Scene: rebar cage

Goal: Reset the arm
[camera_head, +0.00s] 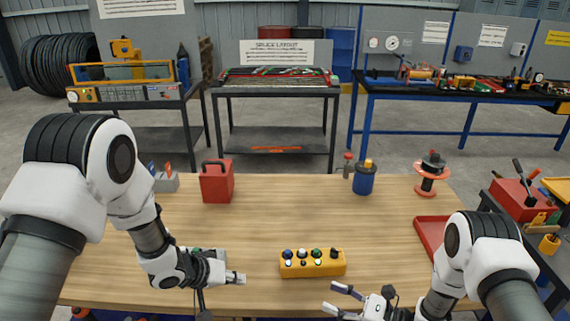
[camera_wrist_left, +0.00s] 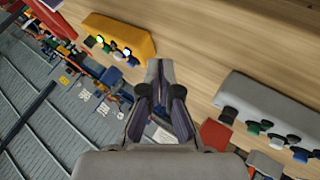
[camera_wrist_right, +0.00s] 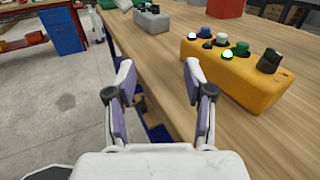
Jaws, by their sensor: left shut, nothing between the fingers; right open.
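My left gripper (camera_head: 236,278) is shut and empty, just above the wooden table at its front left. In the left wrist view its fingers (camera_wrist_left: 160,70) meet. My right gripper (camera_head: 334,299) is open and empty near the table's front edge, right of centre. In the right wrist view its fingers (camera_wrist_right: 159,72) stand apart with the table edge behind them. The yellow button box (camera_head: 312,264) lies between and a little beyond the two grippers; neither touches it. A grey button box (camera_wrist_left: 265,108) sits beside the left gripper, partly hidden behind it in the head view.
The wooden table (camera_head: 290,215) is clear in its middle. A red canister (camera_head: 217,184), a blue container (camera_head: 364,180) and a red-orange spool (camera_head: 431,178) stand toward the back. A red tray (camera_head: 428,236) lies at the right, partly behind my right arm.

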